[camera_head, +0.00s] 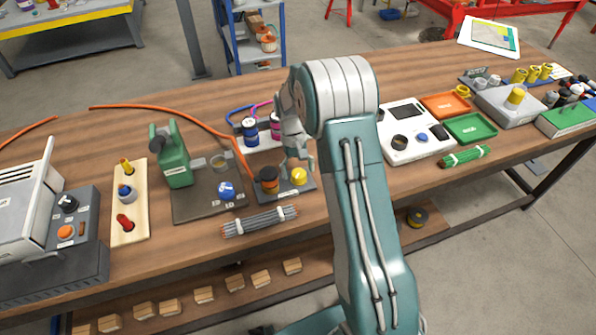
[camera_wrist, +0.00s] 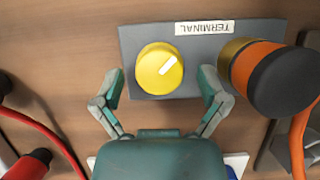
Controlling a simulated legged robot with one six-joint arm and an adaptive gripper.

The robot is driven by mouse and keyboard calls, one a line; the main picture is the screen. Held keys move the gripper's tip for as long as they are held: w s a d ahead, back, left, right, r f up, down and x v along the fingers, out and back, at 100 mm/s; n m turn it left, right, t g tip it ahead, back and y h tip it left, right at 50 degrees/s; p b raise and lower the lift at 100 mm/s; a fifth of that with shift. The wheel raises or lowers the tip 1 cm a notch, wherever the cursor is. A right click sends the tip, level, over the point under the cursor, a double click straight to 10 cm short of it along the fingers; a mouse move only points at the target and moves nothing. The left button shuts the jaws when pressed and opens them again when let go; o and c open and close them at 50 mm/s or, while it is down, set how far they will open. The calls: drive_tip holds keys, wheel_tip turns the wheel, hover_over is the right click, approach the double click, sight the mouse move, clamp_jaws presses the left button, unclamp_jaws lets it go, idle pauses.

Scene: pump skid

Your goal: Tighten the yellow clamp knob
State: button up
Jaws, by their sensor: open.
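The yellow clamp knob (camera_wrist: 160,69) is a round knob with a white pointer line. It sits on a dark grey base plate (camera_wrist: 140,32) with a label reading "TERMINAL". In the head view the yellow knob (camera_head: 299,176) stands on the workbench at the front middle. My gripper (camera_wrist: 164,84) is open, one finger on each side of the knob's near edge, with visible gaps and no clear contact. In the head view my gripper (camera_head: 297,158) hangs just above and behind the knob. How far the fingertips are above the plate cannot be told.
An orange and black connector (camera_wrist: 270,78) stands right beside the knob on the same plate, close to the right finger. A bundle of grey rods (camera_head: 259,221) lies in front. A green device (camera_head: 173,160) is to the left. An orange cable (camera_head: 180,115) runs behind.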

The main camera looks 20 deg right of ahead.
drive_tip(key=v, duration=1.1)
drive_tip(key=shift+w+r, duration=0.15)
drive_tip(key=shift+r, duration=0.15)
wheel_tip(320, 180, up, 9)
drive_tip(key=t, duration=0.3)
hover_over(294, 177)
drive_tip(key=s+a+r+t, duration=0.1)
drive_tip(key=s+r+t, duration=0.1)
drive_tip(key=s+r, duration=0.5)
drive_tip(key=s+a+f+t, duration=0.1)
drive_tip(key=s+t, duration=0.4)
drive_tip(key=s, duration=1.2)
drive_tip(key=shift+s+a, duration=0.25)
drive_tip(key=shift+a, duration=0.4)
